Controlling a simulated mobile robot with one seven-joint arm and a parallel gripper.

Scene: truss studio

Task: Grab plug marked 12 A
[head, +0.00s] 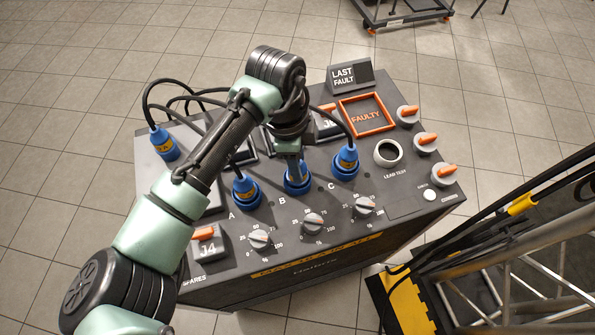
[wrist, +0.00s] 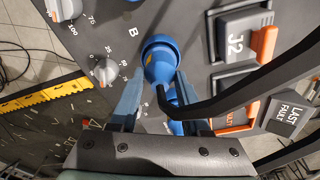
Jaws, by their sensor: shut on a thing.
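Blue plugs with black cables stand in panel sockets A (head: 245,190), B (head: 298,180) and C (head: 345,162). My gripper (head: 292,152) reaches down over socket B and is shut on the blue plug there. In the wrist view, the fingers (wrist: 157,98) stand on both sides of this plug (wrist: 160,62), beside the printed B. The plug appears seated in its socket. Its rating label is hidden.
Dials (head: 313,222) line the panel's front. An orange-framed FAULTY window (head: 366,115), a lead test ring (head: 388,152) and orange-handled switches (head: 425,142) are on the right. The J4 switch (head: 207,240) is front left. Black cables arch close to my gripper. A metal truss (head: 540,250) stands at right.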

